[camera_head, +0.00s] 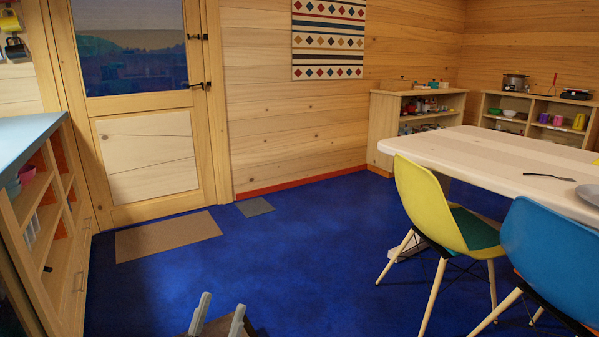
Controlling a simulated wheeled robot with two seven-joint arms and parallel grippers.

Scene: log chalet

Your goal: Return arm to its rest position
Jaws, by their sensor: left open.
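My left gripper (218,315) shows at the bottom edge, a little left of the middle. Its two light grey fingers point up in the picture and stand apart, with nothing between them. Blue floor shows beyond the fingertips, and they touch nothing that I can see. The rest of the left arm is mostly cut off by the lower edge. My right gripper is not in this view.
A shelf unit with a blue top (30,128) stands at the left. A yellow chair (430,205), a blue chair (548,250) and a pale table (480,150) fill the right. A brown mat (168,236) lies before the door (140,100). The central blue floor (300,250) is clear.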

